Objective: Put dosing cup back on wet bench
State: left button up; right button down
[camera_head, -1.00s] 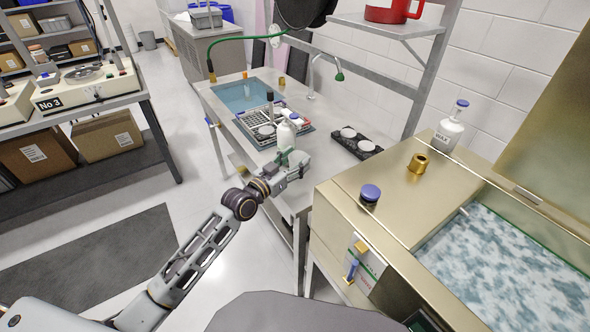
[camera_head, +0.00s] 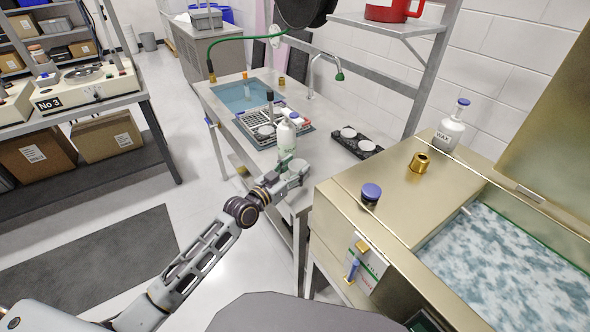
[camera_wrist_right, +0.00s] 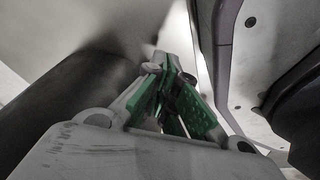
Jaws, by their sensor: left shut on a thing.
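A black holder with white discs (camera_head: 368,147) is to the right. A brass-coloured bath (camera_head: 385,215) with an open lid stands close at right, carrying a blue-capped knob (camera_head: 371,192).

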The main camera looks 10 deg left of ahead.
pick_arm(q)
jog(key=shift+f, duration=0.1)
jog(key=o, duration=0.7)
pick_arm(e)
jog(key=shift+s+d+f, duration=0.1)
jog(key=shift+s+f, duration=0.05)
jog(key=shift+s, duration=0.1)
jog(key=shift+w, duration=0.1)
